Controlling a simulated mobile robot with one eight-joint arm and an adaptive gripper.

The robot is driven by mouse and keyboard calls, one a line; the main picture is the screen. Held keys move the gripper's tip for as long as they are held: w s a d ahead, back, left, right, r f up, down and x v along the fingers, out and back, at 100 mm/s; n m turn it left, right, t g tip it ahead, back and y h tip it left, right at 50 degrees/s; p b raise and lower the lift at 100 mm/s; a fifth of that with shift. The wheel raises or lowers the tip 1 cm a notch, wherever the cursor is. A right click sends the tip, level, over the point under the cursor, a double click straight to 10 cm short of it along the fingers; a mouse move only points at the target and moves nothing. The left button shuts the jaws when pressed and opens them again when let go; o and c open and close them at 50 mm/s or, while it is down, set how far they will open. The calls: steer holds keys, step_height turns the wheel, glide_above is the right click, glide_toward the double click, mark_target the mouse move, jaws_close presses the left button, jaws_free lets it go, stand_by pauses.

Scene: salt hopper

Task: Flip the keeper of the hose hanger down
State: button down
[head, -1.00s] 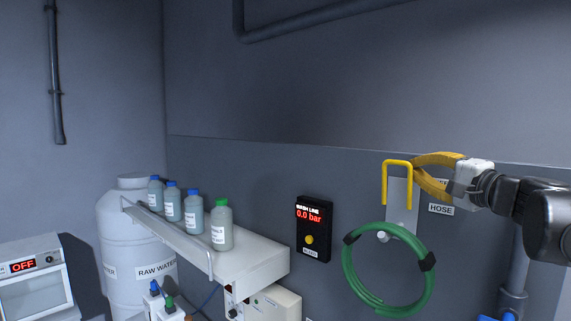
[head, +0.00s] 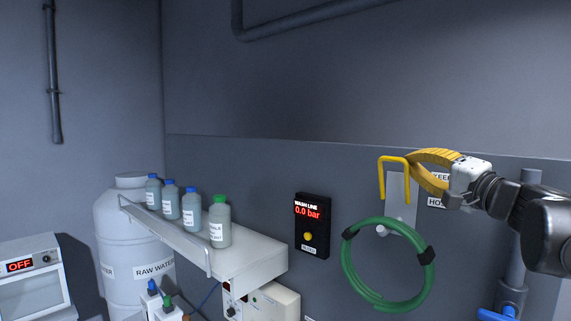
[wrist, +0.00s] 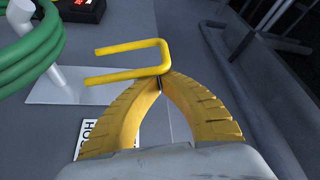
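The keeper (head: 394,158) is a yellow bar bent in a U, standing up with its closed end on top above the hose hanger's grey plate (head: 396,188). It also shows in the wrist view (wrist: 125,76). A green coiled hose (head: 348,262) hangs on the hanger's pale peg (head: 382,231). My gripper (head: 411,161) has yellow ribbed fingers and is right of the keeper's upper end. In the wrist view my gripper (wrist: 160,80) has its fingertips together beside the keeper's closed end. Whether they touch it is unclear, and nothing shows held between them.
The WASH LINE box (head: 313,226) reads 0.0 bar on the wall to the left. A shelf (head: 240,256) with several bottles is farther left. A grey pipe with a blue handle (head: 495,314) is at lower right.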

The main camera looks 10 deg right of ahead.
steer(key=s+a+f+n+y+b, duration=0.2)
steer(key=n+y+b, duration=0.3)
steer(key=n, duration=0.5)
steer(key=s+a+f+n+g+y+b, duration=0.1)
steer(key=s+a+f+n+y+b, duration=0.2)
steer(key=n, duration=0.7)
step_height(320, 180, down, 2)
steer(key=a+y+b, duration=0.1)
steer(key=y, duration=0.1)
steer(key=shift+a+f+y+b, duration=0.2)
steer(key=shift+f+y+b, duration=0.1)
steer(key=shift+b, duration=0.1)
steer(key=shift+r, duration=0.1)
